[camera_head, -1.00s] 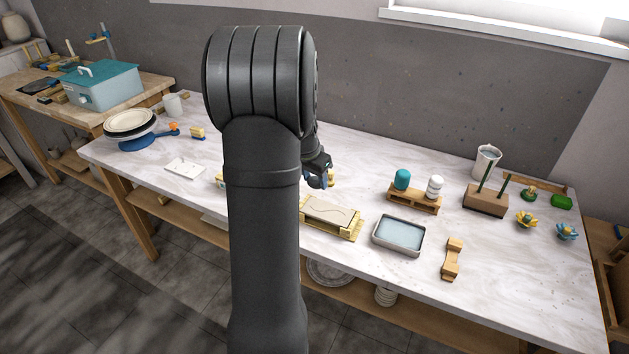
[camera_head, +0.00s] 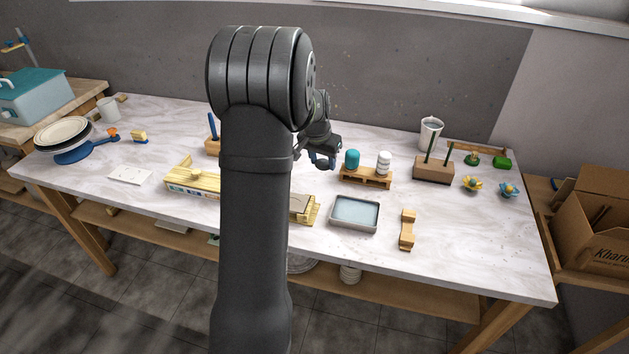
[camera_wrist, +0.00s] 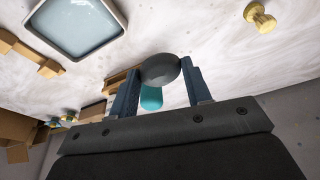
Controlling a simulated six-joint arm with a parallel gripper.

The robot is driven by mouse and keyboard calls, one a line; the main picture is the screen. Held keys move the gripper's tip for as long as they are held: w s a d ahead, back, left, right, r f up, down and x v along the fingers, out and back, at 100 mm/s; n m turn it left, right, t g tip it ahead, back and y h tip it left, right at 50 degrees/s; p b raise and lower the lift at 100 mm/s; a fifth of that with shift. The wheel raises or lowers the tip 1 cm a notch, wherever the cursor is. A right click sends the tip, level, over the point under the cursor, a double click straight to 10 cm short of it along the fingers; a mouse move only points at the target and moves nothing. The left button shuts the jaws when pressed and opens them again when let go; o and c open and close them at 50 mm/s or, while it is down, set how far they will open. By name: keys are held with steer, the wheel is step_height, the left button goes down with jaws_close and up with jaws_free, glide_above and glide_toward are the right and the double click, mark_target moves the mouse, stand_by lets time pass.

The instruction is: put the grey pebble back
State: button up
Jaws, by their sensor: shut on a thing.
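In the wrist view the grey pebble (camera_wrist: 160,70), dark and rounded, is held between the two blue fingers of my gripper (camera_wrist: 160,82). In the head view my gripper (camera_head: 322,158) is above the table, just left of the wooden rack (camera_head: 366,178). The pebble is too small and dark to make out clearly there. The rack holds a teal piece (camera_head: 352,159) and a white ribbed piece (camera_head: 384,162). In the wrist view the teal piece (camera_wrist: 151,98) shows beyond the pebble, partly covered by it.
A water-filled tray (camera_head: 354,214) and a wooden rest (camera_head: 407,230) stand in front of the rack. A wooden block with green sticks (camera_head: 433,168) is to its right. My arm hides part of the table's middle. A yellow knob-shaped piece (camera_wrist: 259,17) shows in the wrist view.

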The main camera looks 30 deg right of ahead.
steer(key=s+d, duration=0.3)
steer(key=d, duration=0.3)
glide_above(317, 179)
steer(key=f, duration=0.7)
steer(key=shift+s+a+f, duration=0.15)
steer(key=shift+s+a, duration=0.1)
steer(key=shift+a, duration=0.1)
steer(key=shift+f, duration=2)
steer(key=shift+f, duration=0.1)
steer(key=o, duration=1)
steer(key=shift+f, duration=0.1)
steer(key=shift+c, duration=0.2)
steer(key=v, duration=1.2)
